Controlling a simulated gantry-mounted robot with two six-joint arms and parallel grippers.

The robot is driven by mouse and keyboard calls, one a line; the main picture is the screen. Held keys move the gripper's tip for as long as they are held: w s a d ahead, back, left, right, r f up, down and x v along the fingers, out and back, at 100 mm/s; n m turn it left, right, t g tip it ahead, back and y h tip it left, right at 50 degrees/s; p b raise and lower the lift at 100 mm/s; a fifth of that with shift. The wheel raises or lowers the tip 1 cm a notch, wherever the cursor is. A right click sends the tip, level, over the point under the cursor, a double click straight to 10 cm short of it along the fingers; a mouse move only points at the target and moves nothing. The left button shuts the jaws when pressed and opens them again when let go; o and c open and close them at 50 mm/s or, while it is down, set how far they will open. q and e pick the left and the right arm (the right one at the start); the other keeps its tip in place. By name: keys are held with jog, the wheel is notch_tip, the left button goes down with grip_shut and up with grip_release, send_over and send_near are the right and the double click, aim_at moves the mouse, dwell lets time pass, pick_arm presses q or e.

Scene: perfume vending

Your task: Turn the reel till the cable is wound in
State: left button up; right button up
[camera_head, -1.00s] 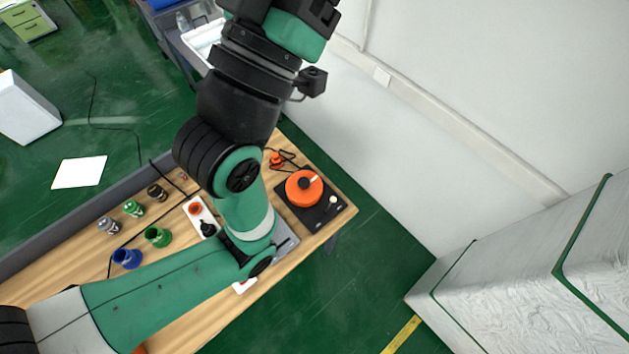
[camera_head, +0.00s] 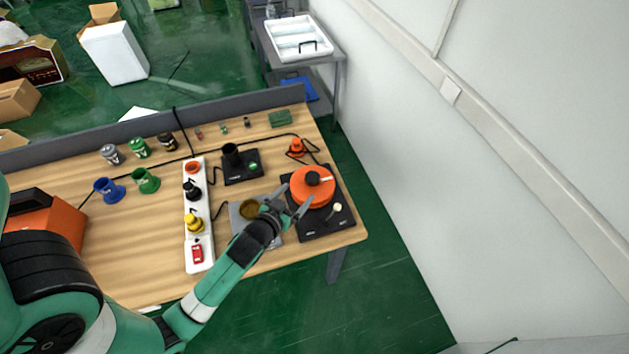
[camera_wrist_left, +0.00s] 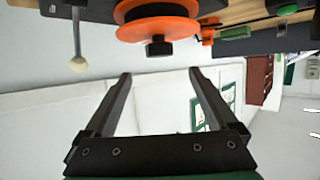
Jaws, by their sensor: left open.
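The orange reel (camera_head: 313,190) sits on a black base plate (camera_head: 318,232) at the right end of the bench, with a black hub on top. A cream knob (camera_head: 337,207) stands on the base beside the reel; the left wrist view shows this knob (camera_wrist_left: 78,64) on a thin rod. A black cable runs from the reel area to an orange plug (camera_head: 296,148) behind it. My left gripper (camera_head: 295,202) is open and empty at the reel's left front. In the left wrist view, the reel (camera_wrist_left: 158,24) lies beyond the open fingers (camera_wrist_left: 160,74).
A white power strip (camera_head: 200,230) with a yellow plug (camera_head: 194,222) lies left of the reel, near a grey plate (camera_head: 240,222) and a black device (camera_head: 241,168). Coloured cups stand at the bench's left. A wall is on the right.

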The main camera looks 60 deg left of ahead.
aim_at(312, 178)
pick_arm(q)
jog(key=b+x, duration=0.2)
jog(key=x, duration=0.9)
jog(key=shift+w+a, duration=0.15)
jog(key=shift+w, duration=0.05)
grip_shut()
